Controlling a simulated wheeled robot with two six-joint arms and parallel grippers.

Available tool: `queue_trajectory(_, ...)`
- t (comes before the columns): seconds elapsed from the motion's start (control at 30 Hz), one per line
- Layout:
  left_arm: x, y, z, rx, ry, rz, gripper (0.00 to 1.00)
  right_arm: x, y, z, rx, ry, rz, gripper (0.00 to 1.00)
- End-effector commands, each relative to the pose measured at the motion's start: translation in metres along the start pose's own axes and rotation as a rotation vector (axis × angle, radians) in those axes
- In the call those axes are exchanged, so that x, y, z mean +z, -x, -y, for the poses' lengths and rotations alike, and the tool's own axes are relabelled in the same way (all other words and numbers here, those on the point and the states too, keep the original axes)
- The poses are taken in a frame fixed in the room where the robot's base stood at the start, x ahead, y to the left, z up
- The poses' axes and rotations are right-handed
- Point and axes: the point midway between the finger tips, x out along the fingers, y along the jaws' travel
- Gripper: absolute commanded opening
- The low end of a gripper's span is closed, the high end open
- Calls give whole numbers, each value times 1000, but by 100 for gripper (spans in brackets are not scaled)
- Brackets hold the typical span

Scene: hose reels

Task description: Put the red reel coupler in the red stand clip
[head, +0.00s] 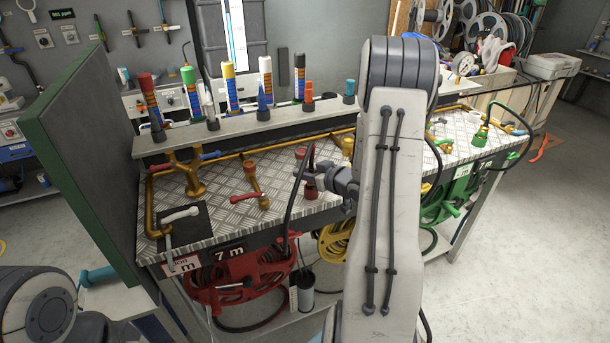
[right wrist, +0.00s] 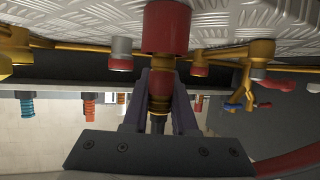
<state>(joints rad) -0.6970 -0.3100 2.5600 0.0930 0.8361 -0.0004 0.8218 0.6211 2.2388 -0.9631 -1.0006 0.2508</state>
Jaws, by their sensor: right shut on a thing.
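My right gripper (head: 326,177) reaches to the front of the metal bench. In the right wrist view its dark fingers (right wrist: 160,100) are shut around the red and brass coupler (right wrist: 159,82). In the head view the coupler (head: 303,152) is partly hidden; a black hose arches to it. A wider red cylinder (right wrist: 166,26) stands against the bench plate, in line with the coupler; it looks like the red stand clip. It also shows in the head view (head: 310,188), below the coupler. I cannot tell whether they touch. My left gripper is out of view.
The red hose reel (head: 245,280) hangs under the bench front, with a yellow reel (head: 336,243) beside it. A brass valve with a red handle (head: 254,190) stands left of my gripper. Coloured nozzles line the rear shelf (head: 240,134). A green-edged panel (head: 85,150) closes the left end.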

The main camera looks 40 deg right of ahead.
Motion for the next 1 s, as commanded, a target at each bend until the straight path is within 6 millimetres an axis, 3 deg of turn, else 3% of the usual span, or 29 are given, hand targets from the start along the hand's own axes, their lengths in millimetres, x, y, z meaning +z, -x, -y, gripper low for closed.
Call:
queue_trajectory(0.43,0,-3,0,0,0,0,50,9,-4,0,1,2,-2,0)
queue_trajectory(0.47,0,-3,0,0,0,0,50,9,-4,0,1,2,-2,29)
queue_trajectory(0.53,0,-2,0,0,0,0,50,8,-3,0,0,2,-2,56)
queue_trajectory(0.87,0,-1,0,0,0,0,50,7,-3,0,0,2,-2,56)
queue_trajectory(1.0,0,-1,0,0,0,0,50,6,8,-1,2,1,-1,56)
